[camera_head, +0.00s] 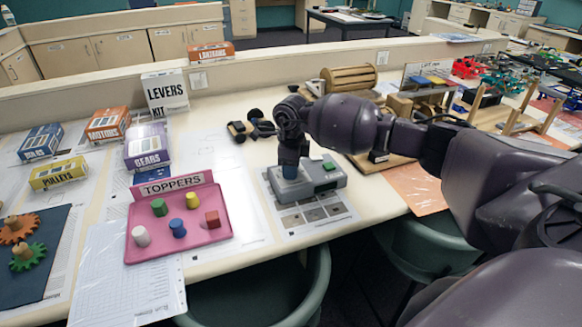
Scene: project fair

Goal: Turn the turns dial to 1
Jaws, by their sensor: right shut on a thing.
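A grey control box (326,178) with a green button (329,166) lies on a printed sheet near the table's front edge. A blue dial (290,173) stands on the left part of its top. My right gripper (291,163) reaches down from above and is shut on the dial. The gripper and wrist cover most of the dial, so its marks and setting cannot be read. My left gripper is not in view.
A pink toppers tray (150,247) with several coloured pegs is on the left. Kit boxes, including the levers kit (166,93), stand behind it. A wooden device (349,79) and small wheels (238,131) lie behind the control box. Green chairs (262,298) are in front.

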